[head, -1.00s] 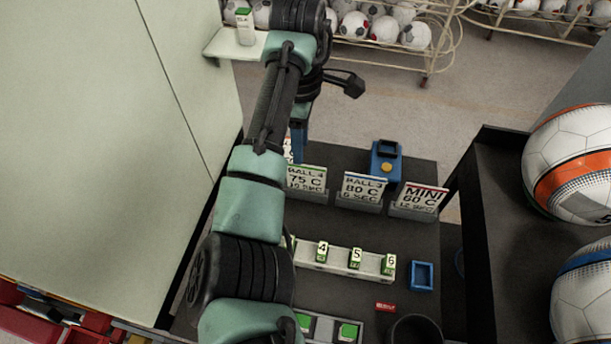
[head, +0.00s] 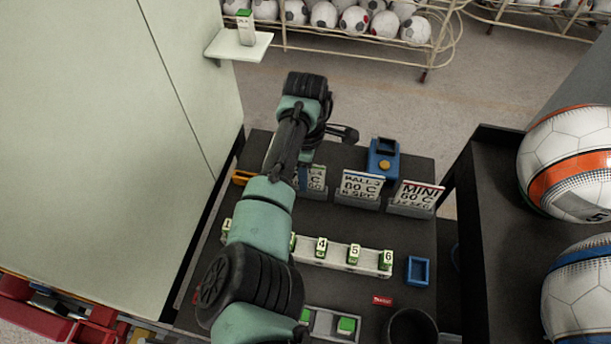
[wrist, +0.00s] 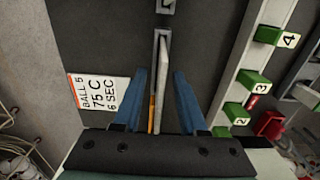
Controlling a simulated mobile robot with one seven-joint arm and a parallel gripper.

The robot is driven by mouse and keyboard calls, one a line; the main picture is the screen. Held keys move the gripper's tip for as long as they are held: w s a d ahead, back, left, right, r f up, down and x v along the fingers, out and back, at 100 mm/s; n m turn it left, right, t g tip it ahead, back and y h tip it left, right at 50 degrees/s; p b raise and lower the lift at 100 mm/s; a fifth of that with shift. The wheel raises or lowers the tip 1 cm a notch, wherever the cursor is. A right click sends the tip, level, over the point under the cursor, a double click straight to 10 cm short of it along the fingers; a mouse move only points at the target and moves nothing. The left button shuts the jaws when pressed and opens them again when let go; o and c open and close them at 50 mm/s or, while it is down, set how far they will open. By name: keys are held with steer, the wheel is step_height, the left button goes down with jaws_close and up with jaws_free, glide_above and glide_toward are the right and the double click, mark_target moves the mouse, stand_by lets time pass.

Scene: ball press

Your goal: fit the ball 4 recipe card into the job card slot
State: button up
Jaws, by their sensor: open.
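My gripper is open in the wrist view, its two blue fingers (wrist: 160,105) on either side of a pale card (wrist: 162,85) seen edge-on, with a gap on both sides. The card stands in a grey holder; its print cannot be read from here. In the head view, a card with a partly visible "C" line (head: 317,178) is half covered by my arm, beside a blue finger. It looks like the ball 4 recipe card, but its heading is hidden. A "BALL 5" card (wrist: 97,92) shows left of the fingers. I cannot identify the job card slot.
The "80 C" card (head: 360,185) and the MINI card (head: 416,195) stand to the right. A rail of numbered green blocks (head: 337,255) lies in front. A blue tray (head: 418,271) sits at right.

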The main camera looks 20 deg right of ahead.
steer(key=shift+c, duration=0.2)
jaws_close()
